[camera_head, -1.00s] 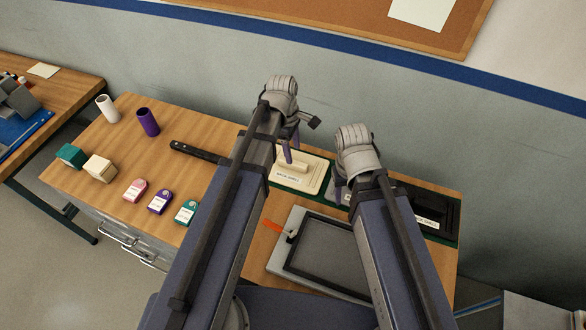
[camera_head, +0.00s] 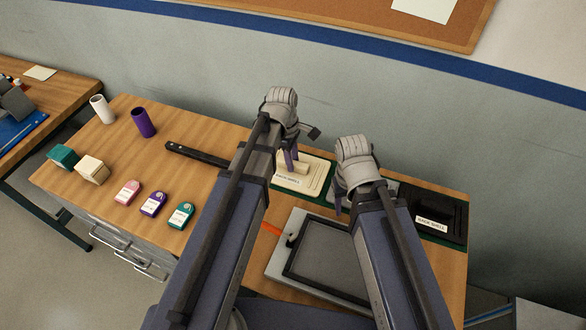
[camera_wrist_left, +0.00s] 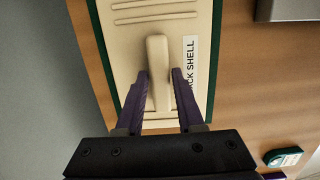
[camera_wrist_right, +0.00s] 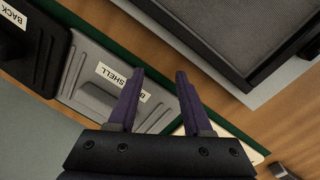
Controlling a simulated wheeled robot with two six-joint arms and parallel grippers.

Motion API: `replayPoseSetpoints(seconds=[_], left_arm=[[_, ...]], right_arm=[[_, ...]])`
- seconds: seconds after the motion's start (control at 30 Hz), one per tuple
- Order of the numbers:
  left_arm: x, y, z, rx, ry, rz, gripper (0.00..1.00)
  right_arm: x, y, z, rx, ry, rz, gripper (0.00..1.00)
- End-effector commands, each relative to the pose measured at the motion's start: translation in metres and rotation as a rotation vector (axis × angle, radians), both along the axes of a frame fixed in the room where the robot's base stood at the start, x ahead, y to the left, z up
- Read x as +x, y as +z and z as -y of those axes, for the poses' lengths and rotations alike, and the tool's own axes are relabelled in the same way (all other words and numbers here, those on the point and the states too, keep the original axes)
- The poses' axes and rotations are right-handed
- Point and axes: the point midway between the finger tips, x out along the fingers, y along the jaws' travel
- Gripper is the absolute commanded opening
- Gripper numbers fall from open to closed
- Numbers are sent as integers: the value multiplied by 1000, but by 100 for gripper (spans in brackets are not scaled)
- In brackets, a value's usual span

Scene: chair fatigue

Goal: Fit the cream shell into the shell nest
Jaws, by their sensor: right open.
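The cream shell (camera_head: 309,178) is a flat ribbed panel with a raised handle and a label, lying on a green mat. My left gripper (camera_wrist_left: 160,72) is over it, its fingers on either side of the handle and close to it. I cannot tell whether they press on it. A light grey fixture with a black rectangular frame (camera_head: 287,262) and grey mesh-like floor, apparently the shell nest, lies nearer me; it shows in the right wrist view (camera_wrist_right: 240,75). My right gripper (camera_wrist_right: 160,72) is open and empty near a grey shell (camera_wrist_right: 96,62).
A black shell (camera_head: 440,207) lies at the right end of the green mat. An orange lever (camera_head: 271,230) is at the fixture's left. Several blocks, tags and two cylinders stand on the table's left. A dark bar (camera_head: 197,154) lies behind my left arm.

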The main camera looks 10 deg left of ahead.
Motion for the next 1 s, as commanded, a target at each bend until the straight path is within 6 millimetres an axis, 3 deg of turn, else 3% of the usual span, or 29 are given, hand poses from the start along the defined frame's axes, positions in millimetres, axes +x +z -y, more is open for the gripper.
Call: replayPoseSetpoints(seconds=[0.03,0.3,1.0], left_arm=[[0,0,0,0,0,0,30],[0,0,0,0,0,0,0],[0,4,0,0,0,0,0]], right_arm=[[0,0,0,0,0,0,50],[0,0,0,0,0,0,50],[0,4,0,0,0,0,50]])
